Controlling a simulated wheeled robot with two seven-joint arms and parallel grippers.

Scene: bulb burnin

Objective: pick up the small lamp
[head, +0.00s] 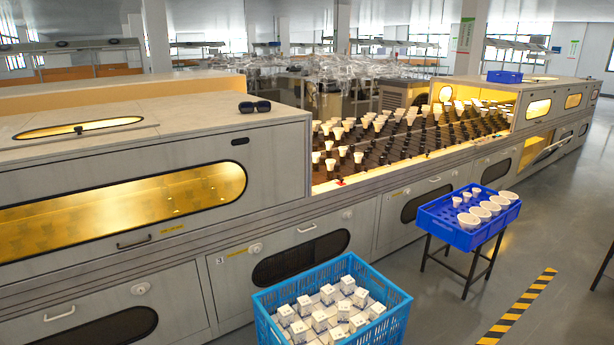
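A blue tray (462,239) on a dark-legged stand is at the right of the head view. At its back left are a few small white lamps, the nearest one (457,201), another small lamp (466,197) and a third (476,191). A row of larger white lamps, one of them (480,213), lies along the tray's right side. More white lamps (331,164) stand on dark sockets in the open section of the long machine (290,215). Neither of my grippers is in view.
A light blue crate (385,313) with small white boxes (320,321) stands in front, left of the tray. Dark sunglasses (254,107) lie on the machine's top. A black-and-yellow strip (518,308) marks the floor. Grey floor (440,318) is clear between crate and strip.

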